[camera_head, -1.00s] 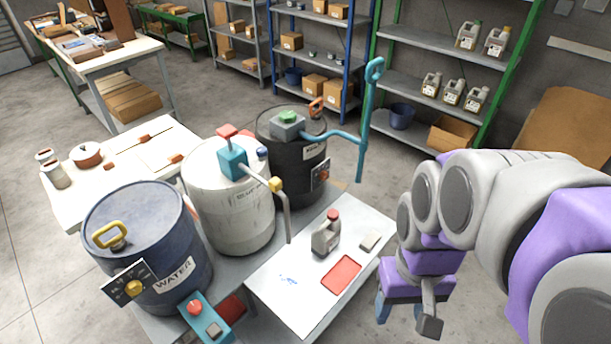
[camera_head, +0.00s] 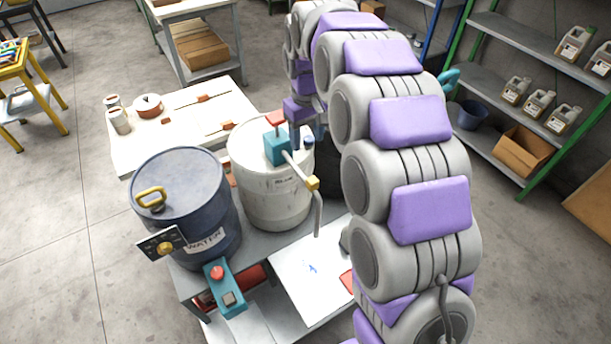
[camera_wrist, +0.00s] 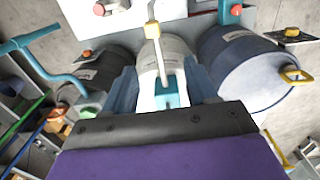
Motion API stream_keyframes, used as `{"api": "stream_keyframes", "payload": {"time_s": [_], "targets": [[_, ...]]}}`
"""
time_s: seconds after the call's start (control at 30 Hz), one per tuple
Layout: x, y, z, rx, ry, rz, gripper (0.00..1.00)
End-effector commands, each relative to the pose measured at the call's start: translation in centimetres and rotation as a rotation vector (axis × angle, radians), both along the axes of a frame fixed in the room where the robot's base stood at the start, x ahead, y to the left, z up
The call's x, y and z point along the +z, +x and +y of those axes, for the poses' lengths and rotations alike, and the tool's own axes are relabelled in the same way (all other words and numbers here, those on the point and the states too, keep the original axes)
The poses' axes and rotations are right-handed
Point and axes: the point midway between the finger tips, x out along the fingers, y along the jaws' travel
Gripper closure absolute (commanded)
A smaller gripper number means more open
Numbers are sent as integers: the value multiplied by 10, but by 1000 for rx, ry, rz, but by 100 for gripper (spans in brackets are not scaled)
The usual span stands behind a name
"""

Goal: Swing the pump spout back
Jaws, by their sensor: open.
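The white drum (camera_head: 270,198) carries a pump with a teal body (camera_head: 278,148) and red top (camera_head: 276,119). Its grey spout (camera_head: 318,215) runs from a yellow joint (camera_head: 312,183) and hangs down over the drum's front right side. My gripper (camera_head: 308,137) is behind and above this pump, pointing down. In the wrist view my gripper (camera_wrist: 160,86) is open, its blue fingers on either side of the teal pump body (camera_wrist: 168,98) with nothing clearly held. The spout (camera_wrist: 161,65) and yellow joint (camera_wrist: 152,30) show beyond. Whether a finger touches the pump is unclear.
A blue WATER drum (camera_head: 186,205) stands left of the white drum. The black drum (camera_head: 327,175) is mostly hidden by my arm; its teal pump pipe (camera_wrist: 32,60) shows in the wrist view. A white board (camera_head: 305,285) lies in front, and a white table (camera_head: 185,105) stands behind.

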Motion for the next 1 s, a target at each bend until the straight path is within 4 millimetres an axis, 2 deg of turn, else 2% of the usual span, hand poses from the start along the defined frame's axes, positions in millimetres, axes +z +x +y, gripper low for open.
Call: {"api": "stream_keyframes", "payload": {"time_s": [0.13,0.27,0.6,1.0], "targets": [[-4,5,-6,6,8,-3,43],[-21,4,-6,7,6,0,43],[-91,4,8,8,-7,3,43],[-158,4,-7,5,7,0,43]]}}
